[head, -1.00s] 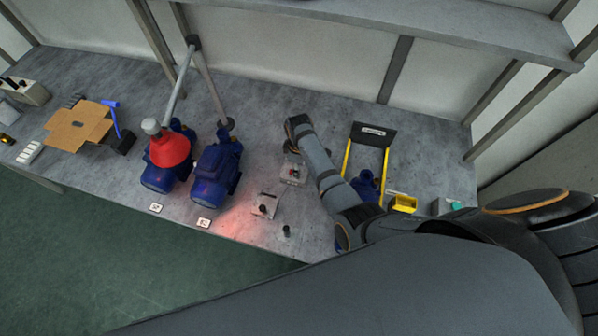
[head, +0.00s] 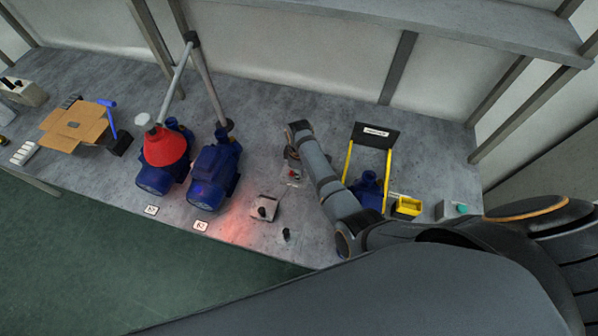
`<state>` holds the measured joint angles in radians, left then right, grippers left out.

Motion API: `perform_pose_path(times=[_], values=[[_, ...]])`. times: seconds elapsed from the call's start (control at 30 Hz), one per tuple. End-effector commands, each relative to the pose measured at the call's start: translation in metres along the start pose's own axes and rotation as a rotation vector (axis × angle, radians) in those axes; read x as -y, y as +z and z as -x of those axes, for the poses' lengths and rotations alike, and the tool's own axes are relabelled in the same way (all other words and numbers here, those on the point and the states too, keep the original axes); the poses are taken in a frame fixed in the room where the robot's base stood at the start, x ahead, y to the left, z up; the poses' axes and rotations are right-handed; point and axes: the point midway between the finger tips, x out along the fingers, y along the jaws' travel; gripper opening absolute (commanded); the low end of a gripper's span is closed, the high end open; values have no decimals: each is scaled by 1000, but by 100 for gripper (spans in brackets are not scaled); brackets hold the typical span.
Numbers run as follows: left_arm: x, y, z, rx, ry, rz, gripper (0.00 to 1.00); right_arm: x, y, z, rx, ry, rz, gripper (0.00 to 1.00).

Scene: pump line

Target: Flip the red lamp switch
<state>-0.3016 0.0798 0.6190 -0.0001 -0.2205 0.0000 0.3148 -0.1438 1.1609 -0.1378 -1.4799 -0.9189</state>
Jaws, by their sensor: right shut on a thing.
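The red lamp (head: 166,147) has a cone-shaped shade on a jointed grey stand and hangs over a blue motor. A red glow lies on the bench front. A small grey switch box (head: 264,208) with a dark knob sits near that glow. A second small box (head: 293,175) with a red part stands farther back, partly hidden by my right gripper. My right gripper (head: 291,155) points down at this second box. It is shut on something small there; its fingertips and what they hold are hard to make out. My left gripper is not in view.
Blue motors (head: 213,175) stand left of the boxes. A yellow frame with a black sign (head: 374,135) and a yellow bin (head: 407,207) are right of my forearm. A small dark peg (head: 287,235) stands near the front edge. An open cardboard box (head: 72,128) is far left.

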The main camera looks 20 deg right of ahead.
Motion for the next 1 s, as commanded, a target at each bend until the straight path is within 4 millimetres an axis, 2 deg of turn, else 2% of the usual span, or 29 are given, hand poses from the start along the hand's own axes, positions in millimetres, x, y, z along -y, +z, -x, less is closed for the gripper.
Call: perform_pose_path(times=[0.2, 0.5, 0.83, 0.87, 1.0], values=[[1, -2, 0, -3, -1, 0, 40, 0, -7, 2, 112, -3, 2, 0], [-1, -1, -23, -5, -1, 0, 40, 0, -12, 1, 344, -1, 1, 0], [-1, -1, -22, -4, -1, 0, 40, 0, -12, 4, 366, -1, 0, 0], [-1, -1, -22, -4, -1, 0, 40, 0, -12, 4, 365, -1, 0, 20], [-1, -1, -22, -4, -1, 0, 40, 0, -12, 4, 365, 0, 0, 39]])
